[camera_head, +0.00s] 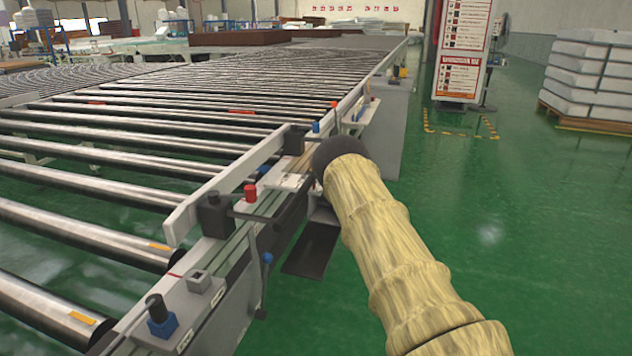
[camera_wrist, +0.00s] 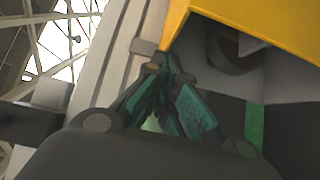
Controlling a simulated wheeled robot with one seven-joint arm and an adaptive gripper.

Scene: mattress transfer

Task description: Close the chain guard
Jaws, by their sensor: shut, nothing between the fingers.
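In the wrist view my gripper (camera_wrist: 165,65) is shut and empty, its teal-sided fingers drawn together at the tips. A yellow panel (camera_wrist: 262,28) fills the upper right, above a dark recess holding a round dark part (camera_wrist: 228,50); it may be the chain guard. The fingertips are left of and below the panel's edge; I cannot tell whether they touch anything. In the head view my tan-sleeved arm reaches the conveyor's right side and hides the gripper. A dark flat plate (camera_head: 312,250) sticks out below the rail there; I cannot tell whether it belongs to the guard.
The roller conveyor (camera_head: 110,170) fills the left, with a pale side rail (camera_head: 228,185). A red button (camera_head: 250,192) and a blue-based switch (camera_head: 160,322) sit along its edge. Green floor (camera_head: 510,270) is clear on the right. A sign (camera_head: 465,50) and stacked mattresses (camera_head: 592,75) stand behind.

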